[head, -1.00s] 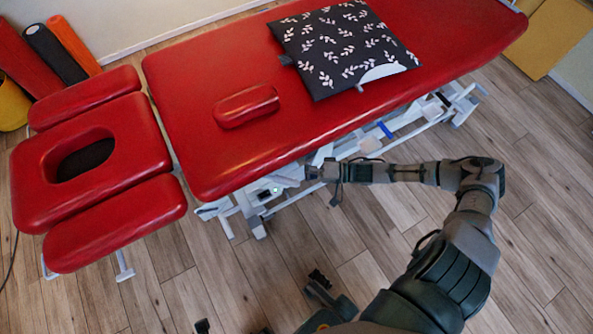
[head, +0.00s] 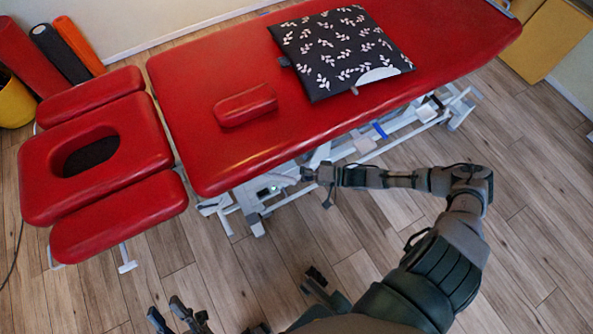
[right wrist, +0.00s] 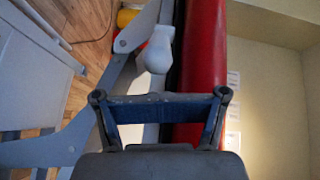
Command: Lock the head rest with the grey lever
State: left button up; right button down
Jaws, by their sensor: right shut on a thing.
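The red head rest (head: 148,152) with its oval face hole is at the left end of the red treatment table (head: 215,165) in the head view. My right gripper (head: 307,174) is under the table's near edge, beside the pale frame.
A patterned dark cushion (head: 340,50) and a small red pad (head: 246,105) lie on the table. Rolled mats (head: 55,52) and a yellow bin (head: 14,104) stand at the far left. Pale frame bars (head: 365,145) run beneath the table. The near wooden floor is clear.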

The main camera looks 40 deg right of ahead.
jog(key=s+a+m+t+h+p, duration=0.1)
jog(key=p, duration=0.3)
jog(key=shift+a+r+m+h, duration=0.1)
jog(key=shift+r+m+h, duration=0.05)
jog(key=shift+m+h, duration=0.2)
jog(key=shift+s+a+t+h+p, duration=0.2)
jog(key=shift+t+h+p, duration=0.3)
jog(key=shift+p, duration=0.2)
pick_arm(q)
jog(key=w+f+m+g+y, duration=0.1)
jog(key=w+f+g, duration=0.2)
jog(key=f+g, duration=0.8)
jog(key=shift+w+f+m, duration=0.25)
jog(key=shift+f+m, duration=0.05)
jog(key=shift+f, duration=0.05)
jog(key=shift+y, duration=0.3)
pick_arm(e)
jog(key=shift+s, duration=0.1)
